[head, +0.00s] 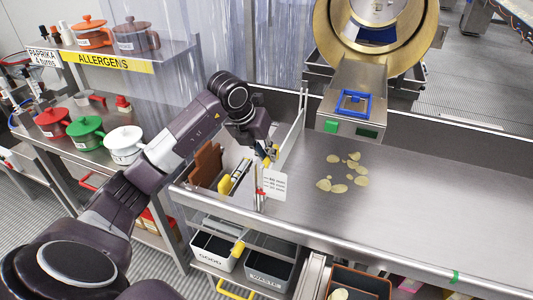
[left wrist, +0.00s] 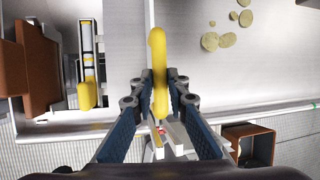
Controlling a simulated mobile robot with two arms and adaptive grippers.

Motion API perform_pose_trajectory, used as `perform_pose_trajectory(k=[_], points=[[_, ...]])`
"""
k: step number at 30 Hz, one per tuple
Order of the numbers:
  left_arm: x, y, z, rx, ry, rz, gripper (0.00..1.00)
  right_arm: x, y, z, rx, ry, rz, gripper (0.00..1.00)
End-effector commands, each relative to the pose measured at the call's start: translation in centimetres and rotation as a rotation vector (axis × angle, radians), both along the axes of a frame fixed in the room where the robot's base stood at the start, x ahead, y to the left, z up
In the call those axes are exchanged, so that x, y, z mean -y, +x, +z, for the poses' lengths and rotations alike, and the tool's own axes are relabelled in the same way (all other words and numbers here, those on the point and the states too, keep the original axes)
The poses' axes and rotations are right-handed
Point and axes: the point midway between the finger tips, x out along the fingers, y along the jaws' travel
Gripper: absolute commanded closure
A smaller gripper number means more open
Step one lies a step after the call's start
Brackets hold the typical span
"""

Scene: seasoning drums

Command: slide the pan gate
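The pan gate (head: 291,128) is a thin upright pale plate across the steel pan (head: 410,180), near its left end. Its yellow handle (head: 271,153) is partly hidden by my left gripper (head: 268,150) in the head view. In the left wrist view the gate's edge runs up from the yellow handle (left wrist: 158,55), which stands between the two fingers of the left gripper (left wrist: 160,80). The fingers are apart, with gaps beside the handle's near end; contact at the tips is unclear. My right gripper is out of view.
Thin yellow chips (head: 342,178) lie on the pan right of the gate. A white tag (head: 274,184) hangs at the front. A steel drum chute (head: 352,98) overhangs the back.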

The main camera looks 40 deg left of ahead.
Motion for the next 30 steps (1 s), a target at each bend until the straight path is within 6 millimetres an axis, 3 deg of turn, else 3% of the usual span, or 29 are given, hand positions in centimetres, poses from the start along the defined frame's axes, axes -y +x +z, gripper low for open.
perform_pose_trajectory(k=[3,13,22,30], points=[[0.0,0.0,0.0,0.000,0.001,0.000,1.00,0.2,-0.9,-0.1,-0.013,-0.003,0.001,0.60],[-0.1,0.0,0.2,0.001,0.001,0.001,1.00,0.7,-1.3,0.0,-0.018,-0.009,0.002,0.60],[-0.1,0.2,4.8,0.010,0.001,0.002,1.00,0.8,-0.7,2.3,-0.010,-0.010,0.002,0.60],[-0.1,0.1,4.8,0.007,0.001,0.002,1.00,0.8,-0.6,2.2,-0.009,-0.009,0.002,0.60]])
